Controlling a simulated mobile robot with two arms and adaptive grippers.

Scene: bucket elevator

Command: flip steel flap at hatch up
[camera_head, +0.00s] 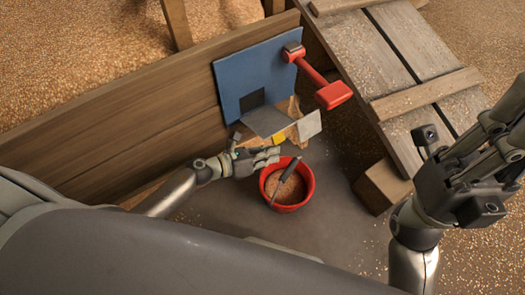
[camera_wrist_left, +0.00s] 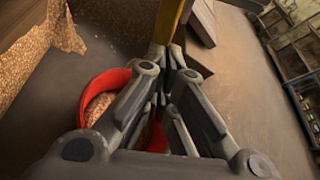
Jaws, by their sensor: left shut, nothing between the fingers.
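The hatch is a dark opening (camera_head: 252,98) low in a blue panel (camera_head: 233,74) in the head view. The grey steel flap (camera_head: 268,121) hangs out from its lower edge, tilted outward and down. My left gripper (camera_head: 277,154) is shut and empty, below the flap and just above the red bucket's rim. In the left wrist view the fingertips (camera_wrist_left: 166,58) are together, with a yellow strip (camera_wrist_left: 170,18) beyond them; whether they touch it cannot be told. My right gripper (camera_head: 475,165) is at the right, far from the hatch; its fingertips are unclear.
A red bucket (camera_head: 309,186) holds grain and a dark-handled tool (camera_head: 287,173). A red lever (camera_head: 313,73) sticks out at the panel's right. A pale plate (camera_head: 309,125) and wood pieces (camera_head: 292,106) are beside the flap. A plank ramp (camera_head: 385,60) stands at right.

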